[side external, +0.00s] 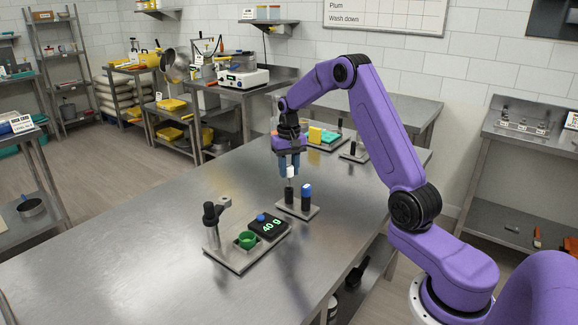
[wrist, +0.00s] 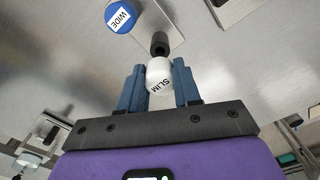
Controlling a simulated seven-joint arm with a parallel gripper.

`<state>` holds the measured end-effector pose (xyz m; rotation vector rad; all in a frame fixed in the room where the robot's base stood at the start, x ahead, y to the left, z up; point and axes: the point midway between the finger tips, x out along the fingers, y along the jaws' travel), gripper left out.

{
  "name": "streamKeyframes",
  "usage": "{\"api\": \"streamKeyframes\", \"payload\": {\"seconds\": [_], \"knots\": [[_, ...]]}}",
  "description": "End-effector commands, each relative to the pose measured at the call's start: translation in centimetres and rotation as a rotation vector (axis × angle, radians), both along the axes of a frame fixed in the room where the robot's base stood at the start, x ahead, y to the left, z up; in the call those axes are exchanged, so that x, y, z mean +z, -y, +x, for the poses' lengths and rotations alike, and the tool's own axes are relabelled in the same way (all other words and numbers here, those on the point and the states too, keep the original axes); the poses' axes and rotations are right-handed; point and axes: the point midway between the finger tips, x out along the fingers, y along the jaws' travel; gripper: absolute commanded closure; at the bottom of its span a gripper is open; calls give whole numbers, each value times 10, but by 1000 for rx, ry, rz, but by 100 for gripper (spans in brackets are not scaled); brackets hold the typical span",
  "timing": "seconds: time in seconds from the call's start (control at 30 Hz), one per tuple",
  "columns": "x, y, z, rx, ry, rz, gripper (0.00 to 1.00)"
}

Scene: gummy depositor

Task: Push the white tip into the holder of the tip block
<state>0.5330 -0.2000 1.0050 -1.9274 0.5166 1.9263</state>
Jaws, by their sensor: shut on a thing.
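My gripper (side external: 289,162) has blue fingers and points down over the tip block (side external: 298,210), a small metal plate on the table. It is shut on the white tip (side external: 290,172), which reads SLIM in the wrist view (wrist: 159,77). The white tip is upright, right above the black holder (side external: 289,195) on the block's left. In the wrist view the holder (wrist: 159,43) shows just beyond the tip's end; I cannot tell whether they touch. A blue tip (side external: 307,191), marked WIDE in the wrist view (wrist: 119,16), stands at the block's right.
Behind my gripper are a tray with a yellow block (side external: 315,135) and another small stand (side external: 354,152). The table's left part is clear.

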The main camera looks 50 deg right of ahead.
Motion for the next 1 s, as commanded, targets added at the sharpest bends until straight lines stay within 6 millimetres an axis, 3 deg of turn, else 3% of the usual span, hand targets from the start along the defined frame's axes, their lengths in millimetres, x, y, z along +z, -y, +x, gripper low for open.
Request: {"api": "streamKeyframes", "payload": {"seconds": [1.0], "knots": [[-31, 0, 0, -1, -1, 1, 100]]}}
